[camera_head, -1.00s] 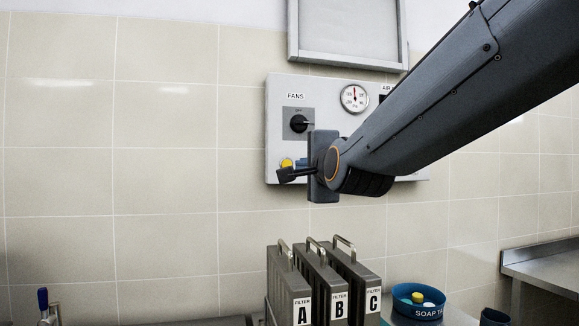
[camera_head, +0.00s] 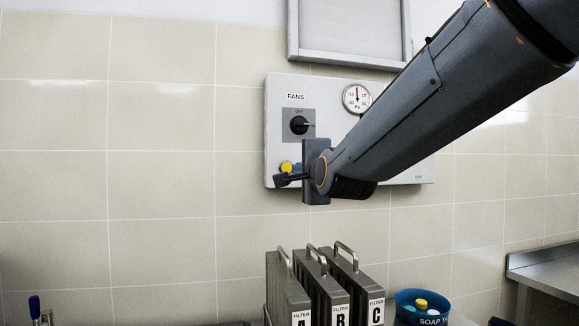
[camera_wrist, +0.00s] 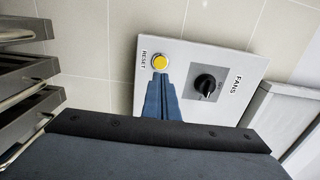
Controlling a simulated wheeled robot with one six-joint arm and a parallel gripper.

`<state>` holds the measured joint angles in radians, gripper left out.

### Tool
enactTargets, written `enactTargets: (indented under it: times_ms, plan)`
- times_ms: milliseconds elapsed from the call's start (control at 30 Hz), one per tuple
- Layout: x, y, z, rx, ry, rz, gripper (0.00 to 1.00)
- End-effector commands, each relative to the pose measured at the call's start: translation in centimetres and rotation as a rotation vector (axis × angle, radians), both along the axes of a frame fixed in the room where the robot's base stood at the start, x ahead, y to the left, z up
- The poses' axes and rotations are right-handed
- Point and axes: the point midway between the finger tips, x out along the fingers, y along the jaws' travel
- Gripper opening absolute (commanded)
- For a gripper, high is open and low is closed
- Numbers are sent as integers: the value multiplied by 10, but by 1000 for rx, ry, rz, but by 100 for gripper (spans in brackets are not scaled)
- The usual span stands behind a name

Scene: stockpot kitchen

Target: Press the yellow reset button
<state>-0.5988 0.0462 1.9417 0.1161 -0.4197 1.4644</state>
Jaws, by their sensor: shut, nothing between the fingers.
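The yellow reset button (camera_head: 286,167) is at the lower left of a light grey wall panel (camera_head: 275,110). In the wrist view the button (camera_wrist: 160,62) shows whole, with the word RESET beside it. My gripper (camera_head: 280,181) is shut and empty, just below and in front of the button in the head view. In the wrist view its blue fingers (camera_wrist: 164,80) lie together and their tips end close to the button's edge. I cannot tell whether they touch it.
A black FANS knob (camera_head: 299,125) and a gauge (camera_head: 356,98) are on the same panel; my arm covers its right part. Filters A, B and C (camera_head: 325,285) stand below, next to a blue soap tub (camera_head: 422,310). A metal counter (camera_head: 545,258) is at right.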

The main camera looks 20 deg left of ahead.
Motion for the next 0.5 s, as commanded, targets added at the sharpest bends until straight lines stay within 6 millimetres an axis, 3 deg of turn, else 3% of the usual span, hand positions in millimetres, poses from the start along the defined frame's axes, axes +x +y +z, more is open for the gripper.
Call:
enactTargets:
  times_ms: [500]
  plan:
    - [67, 40, 0, -1, 2, -2, 0]
